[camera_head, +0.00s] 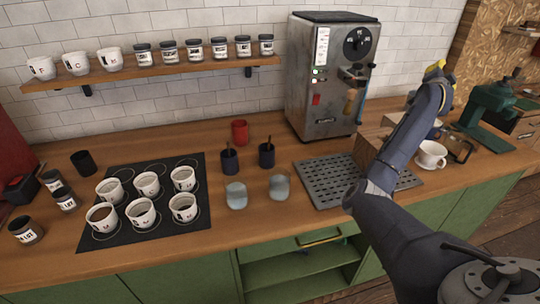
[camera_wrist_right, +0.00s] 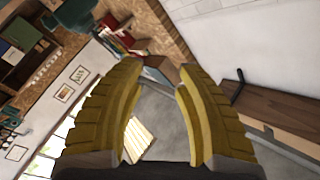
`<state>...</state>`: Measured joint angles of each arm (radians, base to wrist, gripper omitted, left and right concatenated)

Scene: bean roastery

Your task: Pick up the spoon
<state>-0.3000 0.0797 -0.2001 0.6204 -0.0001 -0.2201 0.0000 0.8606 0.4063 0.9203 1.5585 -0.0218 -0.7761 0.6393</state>
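Two dark blue cups stand mid-counter in the head view, the left cup (camera_head: 230,164) and the right cup (camera_head: 266,158). A thin dark handle sticks up from each, the left handle (camera_head: 229,148) and the right handle (camera_head: 269,146). They look like spoons, but whatever is inside the cups is hidden. My right gripper (camera_head: 437,72) is raised at the right, well away from the cups, pointing up. In the right wrist view its yellow fingers (camera_wrist_right: 158,78) are apart with nothing between them. My left gripper is not in view.
A black mat (camera_head: 92,240) holds several white cups at left. Two clear glasses (camera_head: 236,197) (camera_head: 279,187) stand in front of the blue cups, and a red cup (camera_head: 239,132) behind. A drip tray (camera_head: 325,188) and coffee machine (camera_head: 328,80) are to the right, with a white cup (camera_head: 430,152) beyond.

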